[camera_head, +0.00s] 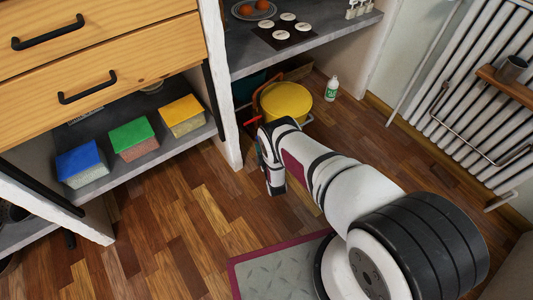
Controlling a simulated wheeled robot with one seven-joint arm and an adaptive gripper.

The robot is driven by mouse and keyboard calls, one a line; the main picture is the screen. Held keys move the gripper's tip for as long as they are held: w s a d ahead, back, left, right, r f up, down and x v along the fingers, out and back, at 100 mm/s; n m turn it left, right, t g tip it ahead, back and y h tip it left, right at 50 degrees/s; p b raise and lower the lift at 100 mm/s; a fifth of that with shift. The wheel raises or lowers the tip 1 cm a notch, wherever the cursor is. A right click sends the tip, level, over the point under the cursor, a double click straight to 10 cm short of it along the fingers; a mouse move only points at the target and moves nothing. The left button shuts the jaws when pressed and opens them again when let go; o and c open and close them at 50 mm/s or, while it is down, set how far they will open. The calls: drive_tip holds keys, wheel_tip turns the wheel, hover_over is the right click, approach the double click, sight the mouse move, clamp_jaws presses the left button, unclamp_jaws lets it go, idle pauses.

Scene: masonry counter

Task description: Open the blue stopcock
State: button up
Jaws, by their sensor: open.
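No blue stopcock can be made out in the head view. It may be hidden behind my arm or in the shade under the counter. My gripper (264,150) is low in front of the recess under the counter, left of a large round yellow-topped container (286,102). My own wrist hides most of it, and its fingertips cannot be seen clearly. Nothing is seen held in it.
A grey counter (330,38) with a white wall end is above the recess. A white bottle (332,88) stands on the floor to the right. Blue, green and yellow-topped boxes (132,138) sit on a low shelf. A radiator (470,80) is at right. The wooden floor (180,225) is clear.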

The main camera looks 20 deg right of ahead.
drive_tip(key=s+r, duration=0.1)
drive_tip(key=s, duration=0.8)
drive_tip(key=shift+a, duration=0.25)
drive_tip(key=shift+o, duration=0.2)
drive_tip(key=shift+s+r, duration=0.1)
drive_tip(key=w+r+m+g+y+p, duration=0.4)
drive_tip(key=w+r+m+g+y, duration=0.1)
drive_tip(key=w+m, duration=0.15)
drive_tip(key=s+d+r+m+g+y+p, duration=0.1)
drive_tip(key=s+d+r+m+g+p, duration=0.15)
drive_tip(key=d+m+g, duration=0.35)
drive_tip(key=shift+w+a+f+n+t+b, duration=0.1)
drive_tip(key=shift+w+a+f+t+b, duration=0.25)
drive_tip(key=shift+w+a+f+b, duration=0.7)
drive_tip(key=shift+w+a+f+n+t+b, duration=0.15)
drive_tip(key=shift+w+a+f+t+b, duration=0.4)
drive_tip(key=shift+w+f+b, duration=0.85)
drive_tip(key=shift+w+a+f+n+t+b, duration=0.1)
drive_tip(key=shift+w+a+f+t+b, duration=0.1)
drive_tip(key=shift+w+a+f+b, duration=1.1)
drive_tip(key=shift+w+d+f+p, duration=0.25)
drive_tip(key=shift+d+f+p, duration=0.1)
drive_tip(key=shift+f+p, duration=0.2)
drive_tip(key=shift+c, duration=0.6)
drive_tip(key=c, duration=1.1)
